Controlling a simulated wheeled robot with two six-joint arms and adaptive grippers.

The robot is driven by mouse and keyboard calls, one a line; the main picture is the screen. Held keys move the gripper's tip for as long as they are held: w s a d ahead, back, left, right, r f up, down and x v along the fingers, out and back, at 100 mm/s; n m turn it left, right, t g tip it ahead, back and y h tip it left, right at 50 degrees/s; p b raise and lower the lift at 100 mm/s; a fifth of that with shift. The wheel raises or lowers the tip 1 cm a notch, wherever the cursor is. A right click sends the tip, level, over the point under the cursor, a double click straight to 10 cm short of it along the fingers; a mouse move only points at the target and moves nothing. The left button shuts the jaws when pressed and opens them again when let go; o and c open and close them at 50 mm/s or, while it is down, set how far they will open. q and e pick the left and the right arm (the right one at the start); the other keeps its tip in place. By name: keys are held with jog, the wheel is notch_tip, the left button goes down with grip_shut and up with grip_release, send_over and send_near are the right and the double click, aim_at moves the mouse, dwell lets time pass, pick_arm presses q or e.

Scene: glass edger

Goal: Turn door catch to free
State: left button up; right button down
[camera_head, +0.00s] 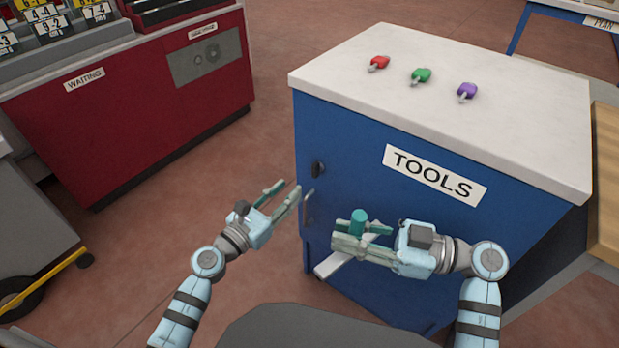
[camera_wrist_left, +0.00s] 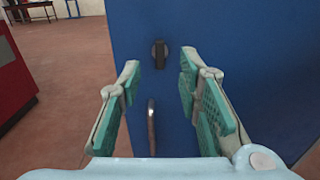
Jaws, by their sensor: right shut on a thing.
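The black door catch (camera_head: 318,169) is on the blue tool cabinet's door (camera_head: 350,165), near its left edge. In the left wrist view the catch (camera_wrist_left: 160,54) is a dark knob standing upright on the blue face. My left gripper (camera_head: 291,187) is open and empty, just left of the door. In the left wrist view the catch shows beyond its fingertips, between them and apart from them. My right gripper (camera_head: 348,238) is shut on a teal cylinder (camera_head: 358,220) in front of the cabinet. A pale bar (camera_head: 328,266) shows beneath it; whether it joins the cylinder is unclear.
A metal door handle (camera_head: 307,206) is below the catch and shows in the left wrist view (camera_wrist_left: 151,125). Red, green and purple items (camera_head: 421,76) lie on the cabinet's white top (camera_head: 490,62). A red cabinet (camera_head: 140,115) stands left, with open floor between.

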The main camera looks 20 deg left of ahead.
aim_at(313, 167)
pick_arm(q)
jog(key=b+x, duration=0.1)
jog(key=x, duration=0.7)
jog(key=shift+w+f, duration=0.1)
jog(key=shift+w, duration=0.15)
pick_arm(e)
jog(key=shift+w+f, duration=0.1)
jog(key=shift+f, duration=0.5)
pick_arm(q)
jog(key=shift+w+d, duration=0.25)
jog(key=shift+w, duration=0.25)
grip_shut()
